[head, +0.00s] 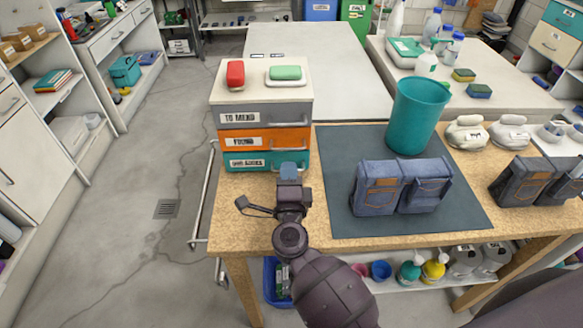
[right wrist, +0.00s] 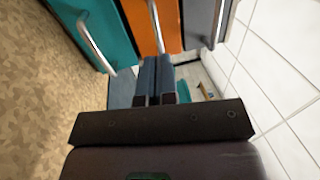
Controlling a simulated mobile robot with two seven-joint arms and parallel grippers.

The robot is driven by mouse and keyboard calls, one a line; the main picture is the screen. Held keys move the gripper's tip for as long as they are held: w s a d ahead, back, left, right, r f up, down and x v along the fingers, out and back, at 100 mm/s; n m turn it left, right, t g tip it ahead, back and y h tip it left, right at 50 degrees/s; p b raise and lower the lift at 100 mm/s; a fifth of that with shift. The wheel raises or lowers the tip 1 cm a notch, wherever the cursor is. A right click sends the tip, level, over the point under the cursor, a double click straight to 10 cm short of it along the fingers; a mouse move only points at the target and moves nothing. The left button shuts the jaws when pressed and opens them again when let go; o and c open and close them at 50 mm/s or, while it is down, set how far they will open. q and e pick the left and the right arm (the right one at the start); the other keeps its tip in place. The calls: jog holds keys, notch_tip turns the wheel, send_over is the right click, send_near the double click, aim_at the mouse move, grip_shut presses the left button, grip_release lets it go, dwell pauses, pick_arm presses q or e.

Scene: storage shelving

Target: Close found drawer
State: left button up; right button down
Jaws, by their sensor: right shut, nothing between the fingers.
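A small drawer unit stands on the left end of the wooden table in the head view. Its orange drawer labelled FOUND (head: 258,139) sits between a grey drawer (head: 237,117) and a teal drawer (head: 245,161). All three fronts look about flush; a small gap cannot be ruled out. The orange front (right wrist: 165,25) and its bar handle also show in the right wrist view. My right gripper (head: 289,172) is shut and empty, close to the right part of the unit's front; contact cannot be told. My left gripper is not in view.
A red item (head: 235,74) and a green bar on a dish (head: 286,73) lie on the unit. A dark mat (head: 345,215) to the right holds folded denim (head: 403,186) and a teal bin (head: 417,115). Open floor lies left of the table.

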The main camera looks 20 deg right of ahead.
jog(key=v, duration=1)
jog(key=shift+r+n+y, duration=0.1)
jog(key=shift+n+y, duration=0.2)
jog(key=shift+y, duration=0.1)
